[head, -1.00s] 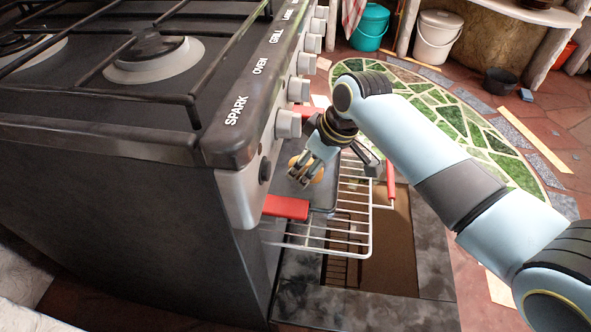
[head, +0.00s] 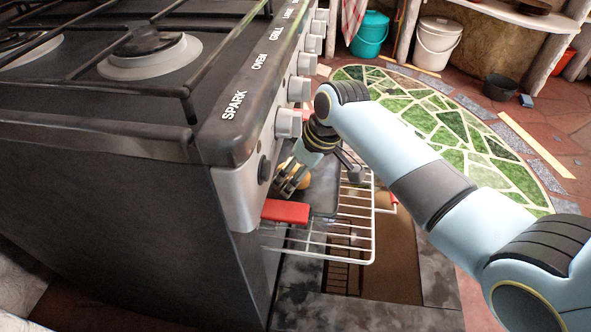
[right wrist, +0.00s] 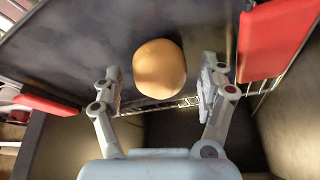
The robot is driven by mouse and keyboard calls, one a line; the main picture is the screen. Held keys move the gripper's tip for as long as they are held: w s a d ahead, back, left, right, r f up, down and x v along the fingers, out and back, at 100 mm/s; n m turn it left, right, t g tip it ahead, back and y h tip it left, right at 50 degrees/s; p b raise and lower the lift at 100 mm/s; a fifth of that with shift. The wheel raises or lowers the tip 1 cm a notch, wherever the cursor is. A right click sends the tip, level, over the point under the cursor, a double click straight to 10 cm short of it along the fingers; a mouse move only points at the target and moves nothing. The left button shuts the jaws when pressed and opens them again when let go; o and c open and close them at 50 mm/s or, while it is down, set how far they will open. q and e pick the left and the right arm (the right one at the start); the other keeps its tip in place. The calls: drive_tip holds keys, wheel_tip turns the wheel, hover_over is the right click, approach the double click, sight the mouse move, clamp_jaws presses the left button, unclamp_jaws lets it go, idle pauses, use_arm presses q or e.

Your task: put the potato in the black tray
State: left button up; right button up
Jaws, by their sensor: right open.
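The potato (right wrist: 160,68) is round and tan-orange. In the right wrist view it rests on the dark tray (right wrist: 85,45), ahead of and between the two open fingers of my right gripper (right wrist: 161,84), with a gap on each side. In the head view the black tray (head: 325,190) sits on the pulled-out oven rack, partly hidden by my arm and the stove. My right gripper (head: 290,178) reaches down at the tray beside the stove front, with a little of the potato (head: 304,180) showing behind its fingers. My left gripper is out of view.
A red handle (head: 286,211) is at the tray's near end; it also shows at right in the wrist view (right wrist: 275,38). The white wire rack (head: 350,235) sticks out from the stove (head: 110,220). Stove knobs (head: 288,123) overhang close to my gripper. Open floor lies right.

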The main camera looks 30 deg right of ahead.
sight(296, 168)
drive_tip(key=shift+r, duration=0.3)
drive_tip(key=p+v, duration=0.3)
drive_tip(key=v, duration=0.2)
drive_tip(key=shift+d+r, duration=0.1)
drive_tip(key=shift+r, duration=0.25)
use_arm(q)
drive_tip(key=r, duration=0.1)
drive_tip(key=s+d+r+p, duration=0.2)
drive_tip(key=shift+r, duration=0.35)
use_arm(e)
drive_tip(key=s+d, duration=0.2)
drive_tip(key=s, duration=0.1)
drive_tip(key=s+d, duration=0.2)
drive_tip(key=s, duration=0.2)
drive_tip(key=s+d+f, duration=0.1)
drive_tip(key=s+d, duration=0.1)
drive_tip(key=s, duration=0.1)
drive_tip(key=shift+s, duration=0.25)
